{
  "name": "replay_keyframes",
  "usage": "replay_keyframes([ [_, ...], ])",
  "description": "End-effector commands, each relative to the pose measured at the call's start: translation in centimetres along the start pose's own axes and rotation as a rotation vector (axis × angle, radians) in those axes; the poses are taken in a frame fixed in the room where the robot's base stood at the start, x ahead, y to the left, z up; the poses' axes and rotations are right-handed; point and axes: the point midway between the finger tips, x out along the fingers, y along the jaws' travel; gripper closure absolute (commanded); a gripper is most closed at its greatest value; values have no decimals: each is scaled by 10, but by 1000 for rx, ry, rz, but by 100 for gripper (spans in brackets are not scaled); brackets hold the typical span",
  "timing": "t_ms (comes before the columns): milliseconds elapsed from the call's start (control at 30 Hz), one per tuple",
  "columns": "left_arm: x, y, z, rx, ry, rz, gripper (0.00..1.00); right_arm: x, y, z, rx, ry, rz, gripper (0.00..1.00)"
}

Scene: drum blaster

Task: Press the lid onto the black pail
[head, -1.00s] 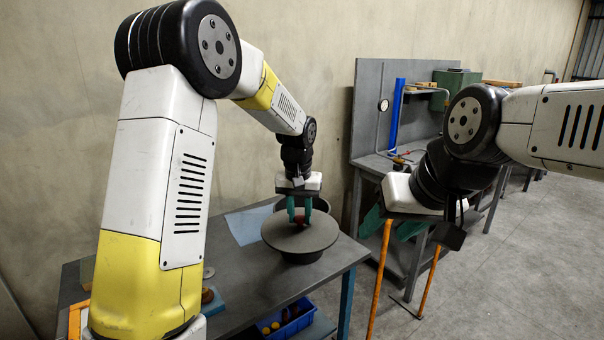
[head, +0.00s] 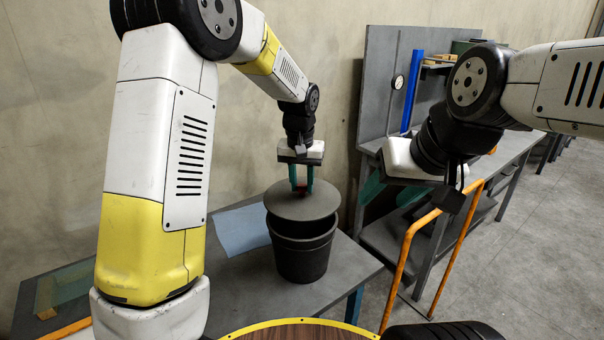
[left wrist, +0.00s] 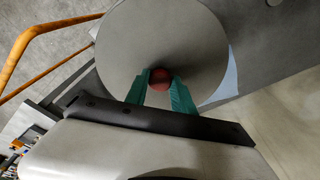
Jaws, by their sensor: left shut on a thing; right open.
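The round grey lid (head: 302,201) hangs tilted over the black pail (head: 302,254), which stands upright on the grey table. A dark gap shows between the lid's front edge and the pail's rim. My left gripper (head: 301,188) is shut on the lid's red knob, above the pail. The left wrist view shows the red knob (left wrist: 160,79) between the green fingers and the lid (left wrist: 185,35) filling the middle; the lid hides the pail there. My right gripper (head: 385,192) is open and empty, to the right of the pail and well apart from it.
The table (head: 240,285) is clear around the pail, with a light blue sheet (head: 240,229) to the left. An orange rail (head: 408,250) stands to the right. A workbench (head: 510,150) with a gauge and blue post stands behind. A yellow-edged round wooden top (head: 300,331) is at the front.

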Motion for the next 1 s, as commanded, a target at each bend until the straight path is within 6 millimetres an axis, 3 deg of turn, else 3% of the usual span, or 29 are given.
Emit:
replay_keyframes([
  [500, 47, 0, 7, 0, -1, -1, 100, 0, 0, 0, 0, -1, 0, 46],
  [1000, 57, 0, 8, 0, 0, 0, 100, 0, 0, 0, 0, -1, 0, 46],
])
